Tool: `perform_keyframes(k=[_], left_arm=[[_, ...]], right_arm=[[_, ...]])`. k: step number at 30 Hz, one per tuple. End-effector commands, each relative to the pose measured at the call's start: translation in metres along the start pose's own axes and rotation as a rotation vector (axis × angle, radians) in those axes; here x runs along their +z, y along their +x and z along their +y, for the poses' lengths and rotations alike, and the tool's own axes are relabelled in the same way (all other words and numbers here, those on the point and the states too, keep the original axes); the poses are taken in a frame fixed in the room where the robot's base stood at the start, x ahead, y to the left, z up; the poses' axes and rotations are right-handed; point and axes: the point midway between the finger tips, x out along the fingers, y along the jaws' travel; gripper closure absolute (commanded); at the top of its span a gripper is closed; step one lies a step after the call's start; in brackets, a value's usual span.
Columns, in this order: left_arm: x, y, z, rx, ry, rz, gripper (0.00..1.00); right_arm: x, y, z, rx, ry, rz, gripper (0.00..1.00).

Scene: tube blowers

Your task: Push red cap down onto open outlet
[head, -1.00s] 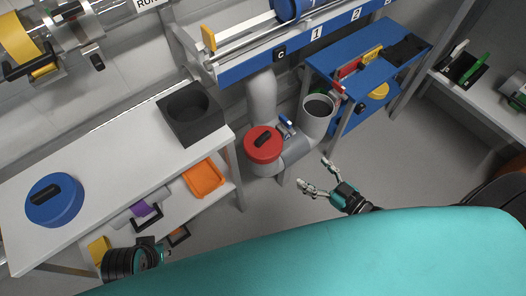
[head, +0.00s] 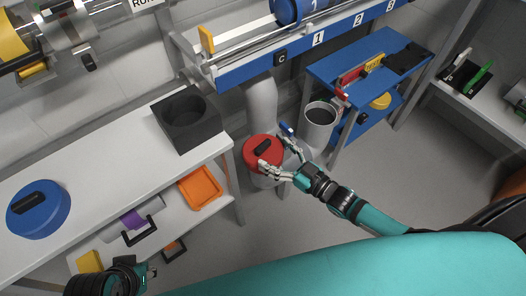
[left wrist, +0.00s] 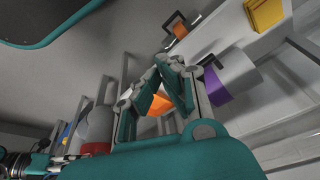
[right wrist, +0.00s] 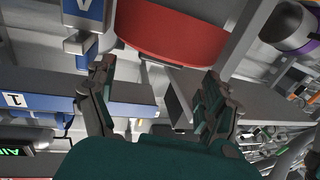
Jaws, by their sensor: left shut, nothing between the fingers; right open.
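The red cap (head: 257,144), with a black handle on top, sits over a grey pipe end in the head view. It also shows large at the top of the right wrist view (right wrist: 175,35). The open outlet (head: 320,114) is a grey pipe with a dark mouth, right of the cap and uncovered. My right gripper (head: 276,153) is open, its fingers spread near the cap's right side; contact cannot be told. The fingers also show apart in the right wrist view (right wrist: 158,76). My left gripper (left wrist: 168,64) is shut and empty, low at the left.
A white table (head: 100,165) holds a blue cap (head: 38,215) and a black block with a round recess (head: 186,120). An orange tray (head: 199,188) lies on its lower shelf. A small blue table (head: 360,65) stands behind the outlet.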

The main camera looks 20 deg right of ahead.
Motion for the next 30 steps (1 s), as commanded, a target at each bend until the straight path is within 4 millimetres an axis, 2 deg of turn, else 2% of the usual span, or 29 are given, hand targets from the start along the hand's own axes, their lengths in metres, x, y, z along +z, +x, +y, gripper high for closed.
perform_keyframes(k=[5,9,15,23,25,30], left_arm=[[-0.003,0.006,0.001,0.001,0.000,0.020,1.00],[-0.030,0.009,0.004,0.007,0.005,0.143,1.00],[-0.056,0.008,0.007,0.013,0.009,0.264,1.00],[-0.061,0.007,0.008,0.014,0.009,0.283,1.00],[-0.061,0.007,0.007,0.014,0.009,0.283,1.00],[-0.060,0.007,0.007,0.014,0.009,0.282,1.00]], right_arm=[[0.003,0.015,0.000,0.000,0.000,0.001,0.15],[0.004,0.031,0.000,0.000,0.000,0.000,0.15],[0.004,0.051,0.000,0.000,0.000,-0.001,0.15],[0.003,0.054,0.000,0.000,0.000,-0.002,0.15],[0.003,0.054,0.000,0.000,0.000,-0.002,0.21],[0.003,0.053,0.000,0.000,0.000,-0.002,0.43]])
